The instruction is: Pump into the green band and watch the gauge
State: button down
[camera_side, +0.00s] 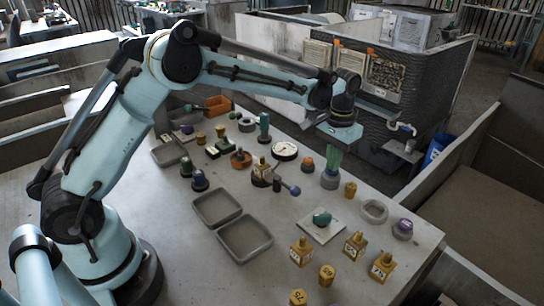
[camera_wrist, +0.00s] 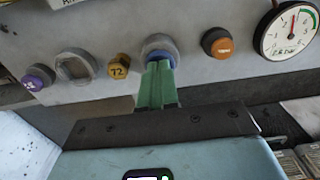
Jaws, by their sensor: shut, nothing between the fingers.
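The gauge (camera_wrist: 276,42) is a white round dial with a dark rim at the upper right of the wrist view. Its red needle points nearly straight up, and a green band lies at the dial's upper right. The needle seems to stand just left of that band. The gauge also lies on the table in the side view (camera_side: 285,151). My gripper (camera_wrist: 157,68) has green fingers, shut and empty. Its tips are at a blue-topped part in a grey round collar (camera_wrist: 150,45), also seen in the side view (camera_side: 330,182). I cannot tell whether they touch it.
An orange-topped knob (camera_wrist: 216,42) stands between collar and gauge. A yellow piece (camera_wrist: 119,67), a grey ring (camera_wrist: 75,67) and a purple-topped knob (camera_wrist: 38,78) lie on the other side. Two grey trays (camera_side: 245,240) and several yellow blocks (camera_side: 301,251) occupy the near table.

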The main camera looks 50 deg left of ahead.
dwell(0.3)
jog(key=shift+r, duration=0.75)
dwell(0.8)
jog(key=shift+r, duration=3)
jog(key=s+a+r+t, duration=0.3)
jog(key=s+r, duration=0.3)
jog(key=s, duration=0.5)
jog(key=s+a+f+t, duration=0.2)
jog(key=s+f+t, duration=0.2)
jog(key=s, duration=0.7)
jog(key=shift+a+f, duration=0.25)
jog(key=shift+f, duration=0.15)
